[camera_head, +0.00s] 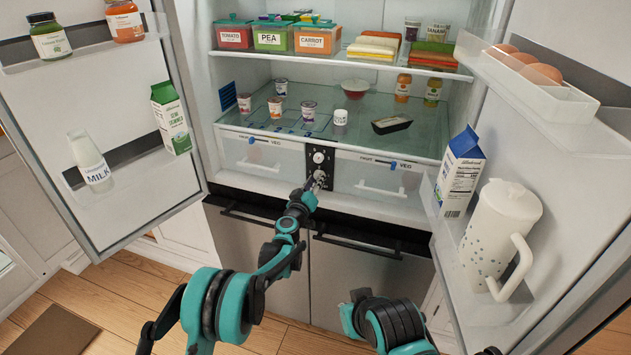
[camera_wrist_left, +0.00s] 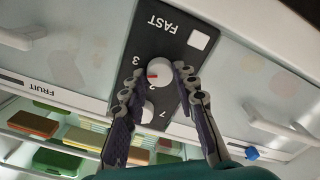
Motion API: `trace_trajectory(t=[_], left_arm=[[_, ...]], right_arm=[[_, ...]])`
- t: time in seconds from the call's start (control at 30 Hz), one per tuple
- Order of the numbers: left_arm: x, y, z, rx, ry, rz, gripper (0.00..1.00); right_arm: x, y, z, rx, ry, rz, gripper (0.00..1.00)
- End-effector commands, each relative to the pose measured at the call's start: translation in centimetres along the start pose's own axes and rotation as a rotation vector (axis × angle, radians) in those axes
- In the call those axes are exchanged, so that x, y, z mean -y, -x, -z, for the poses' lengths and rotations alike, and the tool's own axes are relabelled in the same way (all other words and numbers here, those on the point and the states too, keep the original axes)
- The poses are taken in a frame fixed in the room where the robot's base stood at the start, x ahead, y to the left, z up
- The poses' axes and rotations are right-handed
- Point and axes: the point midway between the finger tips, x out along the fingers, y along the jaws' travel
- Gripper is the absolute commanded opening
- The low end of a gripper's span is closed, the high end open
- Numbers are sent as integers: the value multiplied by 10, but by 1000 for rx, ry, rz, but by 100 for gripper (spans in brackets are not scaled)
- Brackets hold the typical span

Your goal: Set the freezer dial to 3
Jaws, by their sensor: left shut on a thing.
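The dark control panel (camera_head: 309,167) sits between the two drawers of the open fridge. It carries two white dials, one above the other. The lower dial (camera_wrist_left: 160,69), nearest the FAST label, has a short red mark on its left side in the left wrist view, near the printed 3 and 2. My left gripper (camera_head: 316,184) is at this dial; the left wrist view shows its fingertips (camera_wrist_left: 156,80) on both sides, shut on it. The other dial (camera_wrist_left: 147,113) shows partly between the fingers, with a 7 beside it. My right gripper is not in view.
Clear drawers (camera_head: 262,157) flank the panel, with white handles. Both doors stand open; the right one holds a white pitcher (camera_head: 497,235) and a carton (camera_head: 460,172). A white square button (camera_wrist_left: 199,39) is close to the gripped dial. Cups stand on the shelf above.

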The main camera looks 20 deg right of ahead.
Motion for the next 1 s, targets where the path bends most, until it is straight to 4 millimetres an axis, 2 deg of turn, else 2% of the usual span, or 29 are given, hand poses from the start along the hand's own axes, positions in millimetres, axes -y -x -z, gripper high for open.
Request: trace_trajectory(t=[0.2,0.5,1.0], left_arm=[[0,0,-2,1,-181,-2,0],[0,0,-2,1,-349,-2,0],[0,1,-2,1,-420,-2,0]], right_arm=[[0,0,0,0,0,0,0],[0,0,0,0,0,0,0],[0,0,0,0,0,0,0]])
